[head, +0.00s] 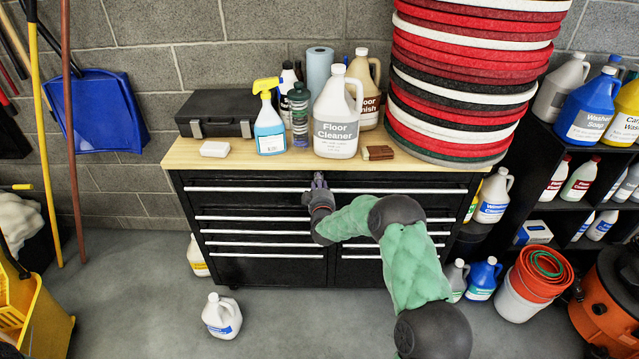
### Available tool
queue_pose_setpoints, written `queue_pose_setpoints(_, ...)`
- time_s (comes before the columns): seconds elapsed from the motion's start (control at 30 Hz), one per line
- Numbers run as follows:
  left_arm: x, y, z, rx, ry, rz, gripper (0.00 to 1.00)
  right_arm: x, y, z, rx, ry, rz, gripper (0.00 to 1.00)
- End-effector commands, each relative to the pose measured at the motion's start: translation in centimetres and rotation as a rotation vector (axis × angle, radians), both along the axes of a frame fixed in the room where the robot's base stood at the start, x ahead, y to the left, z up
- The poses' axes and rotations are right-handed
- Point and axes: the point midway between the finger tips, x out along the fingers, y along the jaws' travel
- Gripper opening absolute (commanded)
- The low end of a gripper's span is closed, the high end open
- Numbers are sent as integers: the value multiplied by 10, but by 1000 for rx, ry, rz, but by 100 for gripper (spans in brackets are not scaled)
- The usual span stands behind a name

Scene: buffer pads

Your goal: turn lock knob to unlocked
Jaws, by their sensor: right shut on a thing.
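A black tool cabinet (260,266) with a wooden top and long silver drawer handles stands against the block wall. My right gripper (319,178) is at the top front edge of the cabinet, near the middle, just under the wooden top. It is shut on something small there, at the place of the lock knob. The knob itself is hidden by the fingers, so its turn position cannot be told. My right arm reaches in from the lower right across the drawers. My left gripper is not in view.
On the wooden top (233,158) stand a Floor Cleaner jug (338,118), a spray bottle (269,130), a black case (218,113) and a tall stack of pads (465,85). A white jug (222,316) is on the floor in front. A yellow bucket (40,320) is at left.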

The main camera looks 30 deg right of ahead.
Motion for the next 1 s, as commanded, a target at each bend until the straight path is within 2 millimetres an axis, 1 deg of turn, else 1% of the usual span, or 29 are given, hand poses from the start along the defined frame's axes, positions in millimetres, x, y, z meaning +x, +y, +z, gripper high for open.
queue_pose_setpoints(0.03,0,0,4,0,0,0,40,2,0,7,-41,13,0,0)
queue_pose_setpoints(0.6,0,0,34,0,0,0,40,4,3,9,-491,287,1,0)
queue_pose_setpoints(0.8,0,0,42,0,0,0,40,5,3,8,-610,359,0,0)
queue_pose_setpoints(1.0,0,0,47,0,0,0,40,5,4,8,-689,406,1,0)
